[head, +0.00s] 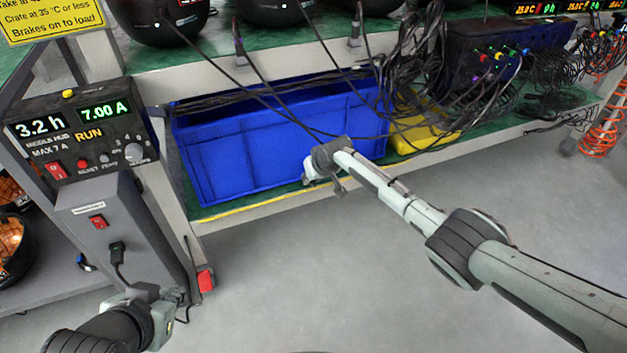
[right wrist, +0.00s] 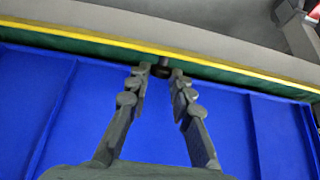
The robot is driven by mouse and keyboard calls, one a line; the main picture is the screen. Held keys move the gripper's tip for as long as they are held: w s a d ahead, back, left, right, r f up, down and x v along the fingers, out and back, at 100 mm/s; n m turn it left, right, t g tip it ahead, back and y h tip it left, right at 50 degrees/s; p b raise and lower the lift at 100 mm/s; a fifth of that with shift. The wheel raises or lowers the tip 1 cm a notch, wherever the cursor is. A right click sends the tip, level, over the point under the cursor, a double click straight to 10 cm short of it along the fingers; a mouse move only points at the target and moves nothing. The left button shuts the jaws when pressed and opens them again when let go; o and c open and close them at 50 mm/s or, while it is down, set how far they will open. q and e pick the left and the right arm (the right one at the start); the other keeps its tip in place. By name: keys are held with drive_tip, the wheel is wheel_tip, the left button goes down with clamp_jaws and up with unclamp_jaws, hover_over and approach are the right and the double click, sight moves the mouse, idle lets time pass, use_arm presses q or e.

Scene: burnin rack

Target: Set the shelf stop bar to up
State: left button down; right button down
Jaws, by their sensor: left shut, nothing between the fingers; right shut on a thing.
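The shelf stop bar appears to be the thin yellow bar (head: 255,208) along the front edge of the lower shelf, below the blue crate. It also shows in the right wrist view (right wrist: 100,37) as a yellow strip beside the green shelf surface. My right gripper (head: 338,187) is at this edge in front of the crate. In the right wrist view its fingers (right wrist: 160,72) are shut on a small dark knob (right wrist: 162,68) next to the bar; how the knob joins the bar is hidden. My left gripper (head: 178,296) is low at the left, shut and empty, beside the grey pedestal.
The blue crate (head: 270,145) stands on the lower shelf, close behind my right gripper. A yellow object (head: 425,130) and tangled black cables (head: 425,60) lie right of it. The control box (head: 80,135) stands at the left. The grey floor (head: 310,270) in front is clear.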

idle(0.3)
drive_tip(key=c, duration=1.4)
unclamp_jaws()
drive_tip(key=v, duration=1.2)
drive_tip(key=shift+o, duration=0.3)
